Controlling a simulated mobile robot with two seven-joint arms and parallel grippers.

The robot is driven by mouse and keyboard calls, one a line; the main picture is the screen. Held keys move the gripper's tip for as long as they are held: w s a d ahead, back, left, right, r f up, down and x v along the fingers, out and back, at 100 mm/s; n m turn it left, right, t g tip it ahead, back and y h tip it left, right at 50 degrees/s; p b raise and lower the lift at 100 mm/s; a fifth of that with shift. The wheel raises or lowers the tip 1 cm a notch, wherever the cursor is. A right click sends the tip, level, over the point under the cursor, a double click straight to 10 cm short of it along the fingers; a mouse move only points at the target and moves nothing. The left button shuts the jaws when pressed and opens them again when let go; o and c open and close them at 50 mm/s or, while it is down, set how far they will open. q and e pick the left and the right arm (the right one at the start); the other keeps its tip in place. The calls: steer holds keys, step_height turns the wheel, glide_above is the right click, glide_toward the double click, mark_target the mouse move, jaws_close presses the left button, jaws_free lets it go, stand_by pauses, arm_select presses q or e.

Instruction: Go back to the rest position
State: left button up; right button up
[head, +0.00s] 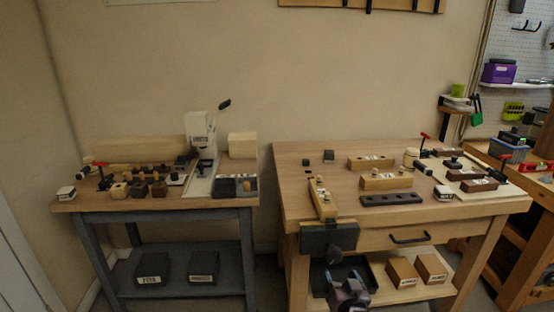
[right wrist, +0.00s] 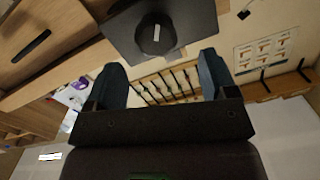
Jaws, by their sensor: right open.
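My right gripper (head: 347,288) shows at the bottom of the head view, in front of the right wooden workbench (head: 292,190) and below the dark vise plate (head: 330,237) on its front left corner. In the right wrist view its two dark blue fingers (right wrist: 162,68) stand wide apart with nothing held between them. A dark square plate with a round black knob (right wrist: 155,36) lies beyond the fingers in that view; I cannot tell the distance. My left gripper is in neither view.
The right bench carries wooden blocks (head: 386,182), a dark holed strip (head: 391,199) and a drawer with a black handle (head: 410,238). Boxes (head: 402,271) sit on its lower shelf. A grey-legged table (head: 225,202) with tools stands left. A gap separates the two.

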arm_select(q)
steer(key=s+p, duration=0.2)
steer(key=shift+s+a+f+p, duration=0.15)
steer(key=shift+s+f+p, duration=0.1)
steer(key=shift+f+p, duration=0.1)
arm_select(e)
steer(key=s+d+f+n+g, duration=0.1)
steer(key=s+d+f+g, duration=0.1)
steer(key=s, duration=1.6)
steer(key=s+d+f+n+g+h, duration=0.1)
steer(key=s+d+f+n+g, duration=0.1)
steer(key=s, duration=1.6)
steer(key=d+f+g, duration=0.1)
steer(key=d+g, duration=0.1)
steer(key=d, duration=0.1)
steer(key=shift+s+d, duration=0.25)
steer(key=shift+d, duration=0.05)
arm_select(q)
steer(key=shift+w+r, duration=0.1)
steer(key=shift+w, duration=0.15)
